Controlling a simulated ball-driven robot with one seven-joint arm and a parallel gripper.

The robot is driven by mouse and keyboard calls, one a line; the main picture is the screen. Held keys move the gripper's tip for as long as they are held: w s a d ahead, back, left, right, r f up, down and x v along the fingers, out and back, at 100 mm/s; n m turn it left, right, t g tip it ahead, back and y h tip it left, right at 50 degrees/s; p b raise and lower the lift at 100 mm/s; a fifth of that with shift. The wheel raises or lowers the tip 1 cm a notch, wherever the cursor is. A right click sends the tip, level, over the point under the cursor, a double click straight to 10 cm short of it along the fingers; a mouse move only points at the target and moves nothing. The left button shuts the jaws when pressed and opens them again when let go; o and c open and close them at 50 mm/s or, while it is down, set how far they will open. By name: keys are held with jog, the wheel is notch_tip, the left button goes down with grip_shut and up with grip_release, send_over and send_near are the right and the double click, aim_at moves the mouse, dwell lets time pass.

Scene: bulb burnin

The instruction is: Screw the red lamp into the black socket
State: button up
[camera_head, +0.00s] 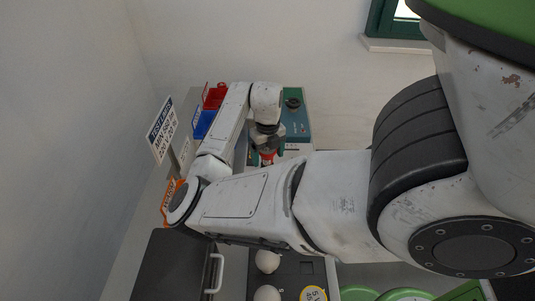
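The red lamp (268,157) shows as a small red shape at the tip of my gripper (268,148), above the bench and partly hidden by the gripper and my forearm. My gripper points down and appears shut on the lamp, though its fingers are small and dark here. A round black socket (292,103) sits on top of a teal box (297,124), behind and to the right of the gripper. The lamp is apart from the socket.
In front are a black case (172,265) and a dark tray with white bulbs (267,261). My arm hides the middle of the bench.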

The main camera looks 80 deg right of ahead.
jog(key=shift+r+n+p, duration=0.25)
jog(key=shift+n+p, duration=0.6)
jog(key=shift+n, duration=0.15)
jog(key=n+p, duration=0.2)
jog(key=n, duration=0.1)
jog(key=n+p, duration=0.2)
jog(key=n, duration=0.2)
jog(key=shift+d+n+p, duration=0.1)
jog(key=shift+n+p, duration=0.3)
jog(key=shift+f+n, duration=0.1)
jog(key=shift+n, duration=0.6)
jog(key=shift+f+n, duration=0.15)
jog(key=shift+n, duration=0.55)
jog(key=n, duration=0.4)
jog(key=shift+d, duration=0.1)
jog(key=n, duration=0.6)
jog(key=shift+w, duration=0.1)
